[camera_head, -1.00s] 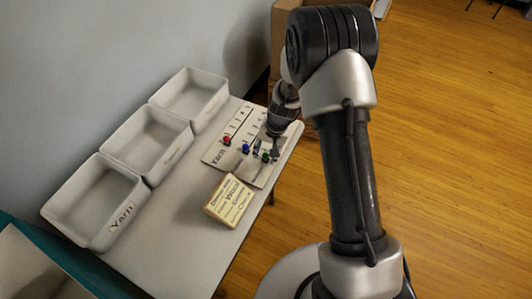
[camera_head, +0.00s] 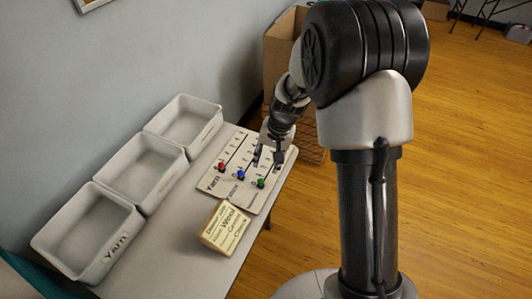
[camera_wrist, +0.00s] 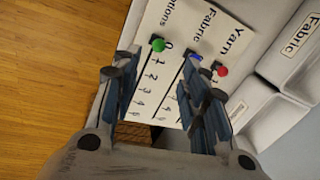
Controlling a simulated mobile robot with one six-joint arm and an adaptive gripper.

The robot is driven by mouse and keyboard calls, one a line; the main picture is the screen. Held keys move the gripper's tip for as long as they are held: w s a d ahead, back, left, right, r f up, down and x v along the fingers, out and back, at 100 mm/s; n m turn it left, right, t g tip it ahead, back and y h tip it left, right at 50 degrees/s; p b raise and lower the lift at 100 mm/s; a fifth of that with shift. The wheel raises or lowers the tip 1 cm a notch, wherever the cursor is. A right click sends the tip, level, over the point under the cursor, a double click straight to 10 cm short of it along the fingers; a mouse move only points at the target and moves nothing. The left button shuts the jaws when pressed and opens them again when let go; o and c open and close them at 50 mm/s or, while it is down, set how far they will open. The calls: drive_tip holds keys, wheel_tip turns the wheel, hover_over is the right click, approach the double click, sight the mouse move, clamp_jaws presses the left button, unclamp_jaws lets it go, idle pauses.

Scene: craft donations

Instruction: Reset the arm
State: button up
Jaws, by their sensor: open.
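My gripper (camera_head: 267,160) is open and empty above the far part of a white counting board (camera_head: 240,200). In the wrist view its two fingers are spread apart with the board beyond them, and the gap (camera_wrist: 160,75) holds nothing. The board has three numbered tracks with a red knob (camera_head: 221,167), a blue knob (camera_head: 240,174) and a green knob (camera_head: 261,183). The wrist view also shows the green knob (camera_wrist: 157,45) by the 0 mark and the red knob (camera_wrist: 221,71). The blue knob (camera_wrist: 195,58) is partly covered by a finger.
Three empty white bins stand along the wall, the nearest labelled Yarn (camera_head: 117,246). A cream box with writing (camera_head: 225,229) lies on the grey table (camera_head: 195,245) near the board. A cardboard box (camera_head: 279,62) stands behind the table. Wooden floor is open at right.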

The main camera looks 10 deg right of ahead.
drive_tip(key=s+r+n+t, duration=0.1)
drive_tip(key=s+r, duration=0.4)
drive_tip(key=r, duration=0.4)
drive_tip(key=s+r+n+t, duration=0.1)
drive_tip(key=s+r+n, duration=0.1)
drive_tip(key=s+r, duration=0.55)
drive_tip(key=s+d+r+n+t+h, duration=0.1)
drive_tip(key=s+r, duration=0.2)
drive_tip(key=s, duration=0.4)
drive_tip(key=s+d+r+n+h, duration=0.1)
drive_tip(key=s+d+r, duration=0.1)
drive_tip(key=s, duration=0.5)
drive_tip(key=shift+s+d+r+t, duration=0.25)
drive_tip(key=shift+r+t, duration=0.15)
drive_tip(key=shift+r, duration=0.25)
drive_tip(key=shift+a, duration=0.1)
drive_tip(key=shift+c, duration=0.8)
